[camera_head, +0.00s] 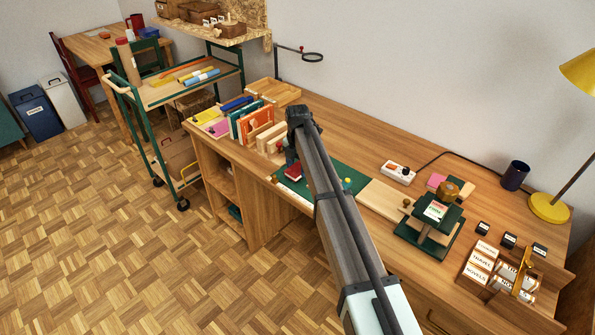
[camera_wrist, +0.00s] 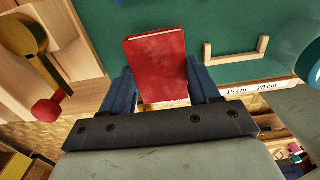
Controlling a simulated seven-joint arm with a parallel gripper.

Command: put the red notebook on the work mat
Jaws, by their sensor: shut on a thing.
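The red notebook (camera_wrist: 157,62) is between the two blue-grey fingers of my gripper (camera_wrist: 160,84) in the wrist view. The fingers press on its left and right sides, so my gripper is shut on it. In the head view the notebook (camera_head: 293,173) shows as a small red patch beneath my gripper (camera_head: 291,160), partly hidden by my arm. The green work mat (camera_wrist: 225,22) lies behind the notebook in the wrist view. In the head view the mat (camera_head: 297,187) shows on both sides of my arm. I cannot tell whether the notebook touches the mat.
A wooden bracket (camera_wrist: 236,54) lies on the mat beside the notebook, near a ruler scale (camera_wrist: 255,88). A mallet-like tool with a red end (camera_wrist: 48,110) is at the left. Upright books (camera_head: 250,122) stand left of the mat, and a green press (camera_head: 432,222) stands to its right.

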